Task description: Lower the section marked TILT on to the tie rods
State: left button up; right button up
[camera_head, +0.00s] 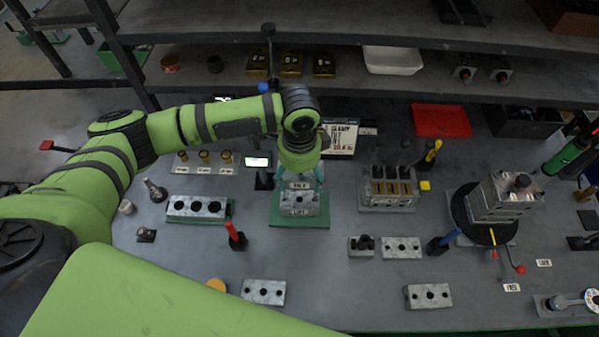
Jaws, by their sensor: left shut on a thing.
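My left gripper (300,178) points down over the green mat (284,218) at the middle of the bench. It is shut on a grey metal section whose upper white label (298,185) seems to read TILT. A grey block (299,206) with its own small label, too small to read surely, is directly below on the mat. I cannot tell whether the held section touches this block or hangs just above it. The tie rods are hidden behind the gripper and the sections. My right gripper is not in view.
A grey block with dark holes (198,207) lies left of the mat. A tray of brass parts (391,188) and a stacked valve block (505,200) on a black turntable stand right. Shelves run behind.

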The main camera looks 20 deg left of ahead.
aim_at(299, 176)
pick_arm(q)
jog(key=shift+f+b, duration=1.9)
jog(key=shift+f, duration=2.15)
jog(key=o, duration=1.5)
jog(key=shift+r, duration=0.1)
notch_tip(299, 176, up, 12)
jog(key=shift+s, duration=0.1)
